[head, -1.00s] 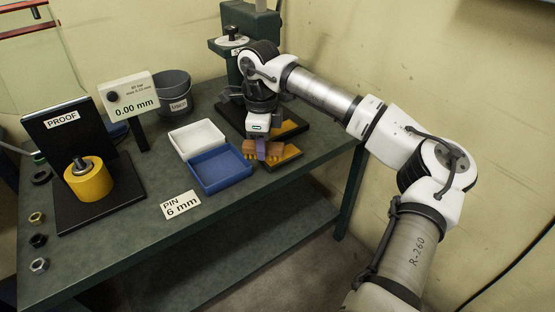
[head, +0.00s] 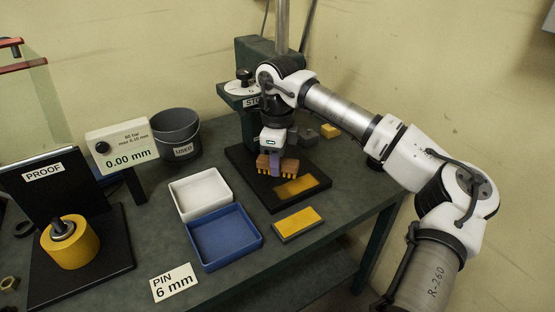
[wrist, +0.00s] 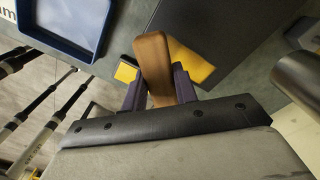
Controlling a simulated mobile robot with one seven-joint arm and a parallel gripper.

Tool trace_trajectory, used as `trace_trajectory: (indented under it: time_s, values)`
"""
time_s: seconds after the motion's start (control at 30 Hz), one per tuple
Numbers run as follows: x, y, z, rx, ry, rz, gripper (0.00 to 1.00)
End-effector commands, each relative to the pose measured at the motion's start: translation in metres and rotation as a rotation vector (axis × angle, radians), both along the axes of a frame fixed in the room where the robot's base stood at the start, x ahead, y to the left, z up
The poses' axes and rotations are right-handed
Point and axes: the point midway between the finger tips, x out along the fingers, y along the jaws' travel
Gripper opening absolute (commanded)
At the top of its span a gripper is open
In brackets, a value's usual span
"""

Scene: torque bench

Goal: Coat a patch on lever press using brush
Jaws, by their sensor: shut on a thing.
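The lever press (head: 254,94) stands at the back of the bench with a dark base plate (head: 258,180) in front. A yellow patch (head: 296,187) lies on the right front of that plate. My gripper (head: 274,162) is shut on a brown brush (head: 288,164) with yellow bristle tufts pointing down. The brush is over the base plate, just behind and left of the patch; whether its bristles touch the plate I cannot tell. In the wrist view the brush's brown back (wrist: 153,62) is between my fingers, with the yellow patch (wrist: 190,62) partly hidden behind it.
A grey block with a yellow top (head: 298,223) lies in front of the plate. White (head: 176,190) and blue (head: 254,229) trays sit to the left. A USED bucket (head: 176,130), a gauge box (head: 122,144) and the PROOF stand (head: 122,245) are further left. Small blocks (head: 330,131) lie behind right.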

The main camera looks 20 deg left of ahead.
Motion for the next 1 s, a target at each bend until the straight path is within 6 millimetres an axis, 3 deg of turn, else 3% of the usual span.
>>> trace_trajectory:
  time_s: [0.27, 0.73, 1.0]
  values:
    - [0.001, 0.0, -0.008, 0.002, -0.001, -0.002, 0.1]
    - [0.0, 0.0, -0.054, 0.001, 0.0, 0.0, 0.1]
    - [0.0, 0.0, -0.061, 0.0, 0.001, 0.0, 0.1]
